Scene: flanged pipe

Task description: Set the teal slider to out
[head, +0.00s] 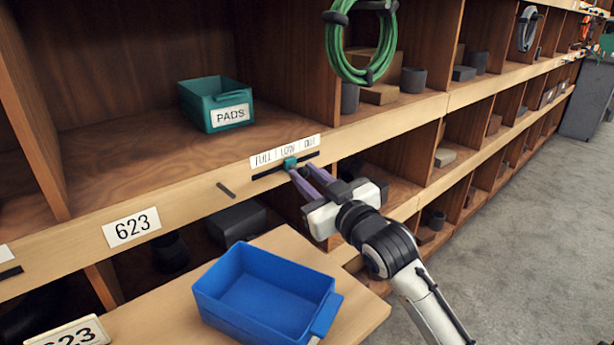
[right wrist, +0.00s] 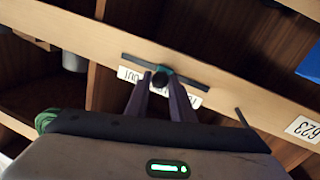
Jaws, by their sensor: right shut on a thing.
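The teal slider (head: 290,162) sits in a dark slot on the shelf's front edge, below a white label strip (head: 284,151) reading FULL, LOW, OUT. It stands about under LOW, with bare slot towards both FULL and OUT. My right gripper (head: 297,172) reaches it from the front right and is shut on it with its purple fingers. In the right wrist view, the slider (right wrist: 164,70) shows its teal body and a dark knob between the fingertips (right wrist: 161,84), which partly cover the label. My left gripper is not in view.
A teal PADS bin (head: 216,104) stands on the shelf behind. A blue bin (head: 265,294) rests on a wooden board (head: 362,312) below. A short dark peg (head: 226,190) sticks out left of the slot. A green coil (head: 361,45) hangs at the upper right.

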